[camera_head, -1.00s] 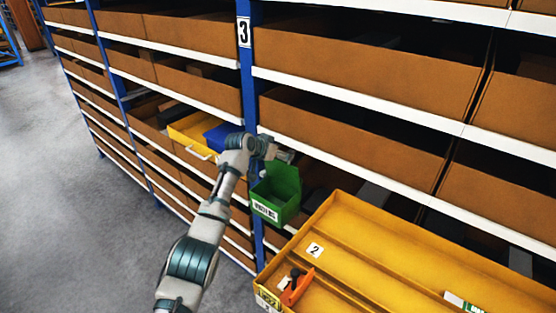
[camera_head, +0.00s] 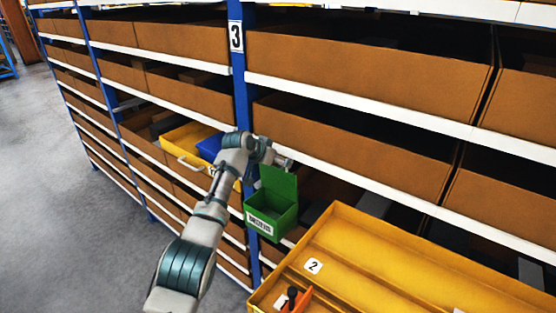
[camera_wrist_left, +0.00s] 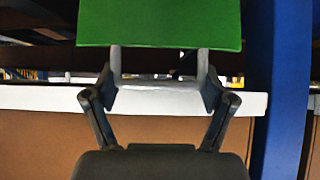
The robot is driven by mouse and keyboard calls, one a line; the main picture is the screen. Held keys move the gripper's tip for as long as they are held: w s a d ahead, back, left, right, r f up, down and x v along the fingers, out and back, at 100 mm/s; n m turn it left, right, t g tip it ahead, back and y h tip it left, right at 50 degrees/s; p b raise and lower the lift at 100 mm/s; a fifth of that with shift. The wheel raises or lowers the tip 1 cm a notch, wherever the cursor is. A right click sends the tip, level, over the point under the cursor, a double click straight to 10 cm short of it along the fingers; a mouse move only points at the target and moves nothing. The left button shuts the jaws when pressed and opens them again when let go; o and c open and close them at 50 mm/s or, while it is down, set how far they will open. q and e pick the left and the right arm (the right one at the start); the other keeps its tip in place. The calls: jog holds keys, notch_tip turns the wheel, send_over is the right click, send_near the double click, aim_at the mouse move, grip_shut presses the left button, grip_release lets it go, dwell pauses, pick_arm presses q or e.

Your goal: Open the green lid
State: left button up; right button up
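A green box (camera_head: 283,223) with a white label hangs at the shelf front by the blue post, in the head view. Its green lid (camera_head: 278,186) stands raised at the back and the box's inside shows. The lid (camera_wrist_left: 160,22) also fills the top of the left wrist view. My left gripper (camera_head: 285,163) is just above and behind the raised lid. In the left wrist view its fingers (camera_wrist_left: 159,62) are spread with nothing between them, and their tips end at the lid's lower edge. I cannot tell whether they touch the lid. My right gripper is not in view.
A yellow tray (camera_head: 327,227) marked 2 sits front right, with an orange tool (camera_head: 297,301) in it. A yellow drawer (camera_head: 178,149) and a blue bin (camera_head: 209,147) are left of the blue post (camera_head: 238,85). White shelf edges run close behind my gripper. Open floor lies left.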

pick_arm(q)
jog(key=shift+o, duration=0.6)
jog(key=shift+a, duration=0.1)
jog(key=shift+s+r, duration=0.1)
jog(key=shift+s+a+r, duration=0.15)
jog(key=shift+s+r, duration=0.1)
jog(key=shift+r, duration=0.15)
jog(key=v, duration=1)
jog(key=shift+s+a, duration=0.25)
jog(key=shift+a, duration=0.05)
